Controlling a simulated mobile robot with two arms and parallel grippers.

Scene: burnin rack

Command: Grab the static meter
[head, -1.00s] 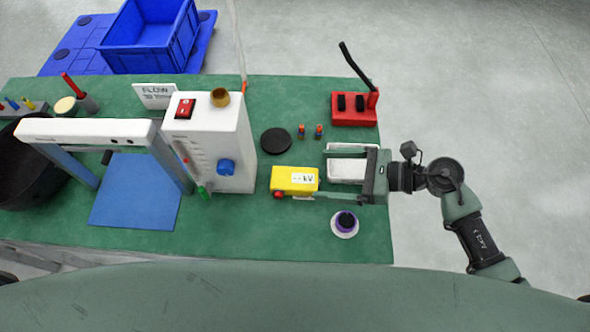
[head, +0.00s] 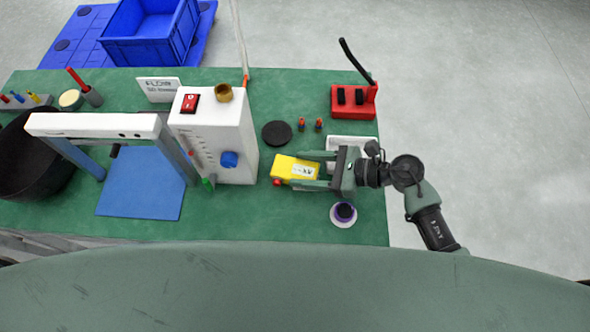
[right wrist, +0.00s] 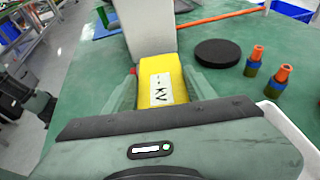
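The static meter is a yellow box with a white KV label (head: 285,168) and a red knob at its near left corner. It lies on the green mat right of the white cabinet. My right gripper (head: 308,171) comes in from the right, with one finger along each long side of the meter. In the right wrist view the meter (right wrist: 160,82) sits between the two fingers (right wrist: 165,88), which press close against its sides. It appears to rest on the mat still. My left gripper is not in view.
A white cabinet (head: 215,140) with a blue knob stands just left of the meter. A black disc (head: 277,133), two small orange-tipped parts, a red block (head: 350,110) with a black lever and a purple-and-white round item (head: 343,214) are around.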

